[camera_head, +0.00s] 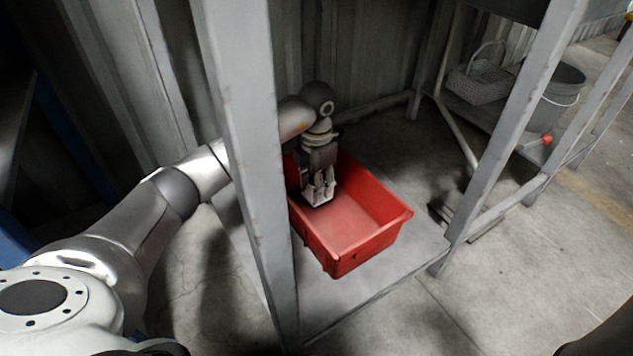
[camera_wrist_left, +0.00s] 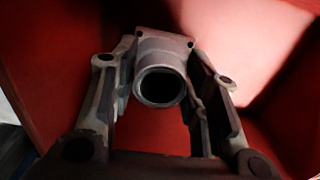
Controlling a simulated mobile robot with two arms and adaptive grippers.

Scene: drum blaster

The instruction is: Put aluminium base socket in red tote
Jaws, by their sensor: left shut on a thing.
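The red tote (camera_head: 345,258) stands on the low shelf behind a grey metal post. My left gripper (camera_head: 319,198) points down inside the tote, near its back left part. In the left wrist view, my left gripper (camera_wrist_left: 160,95) is shut on the aluminium base socket (camera_wrist_left: 160,52), a grey metal piece with a round dark opening and a flat plate with small holes. The red tote walls (camera_wrist_left: 50,50) surround it there. Whether the socket touches the tote floor I cannot tell. My right gripper is not in view.
Grey posts of the rack (camera_head: 250,150) rise in front of and beside the tote; my left arm passes behind the left post. A wire basket (camera_head: 480,82) and a grey bucket (camera_head: 556,95) stand on a shelf at the upper right.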

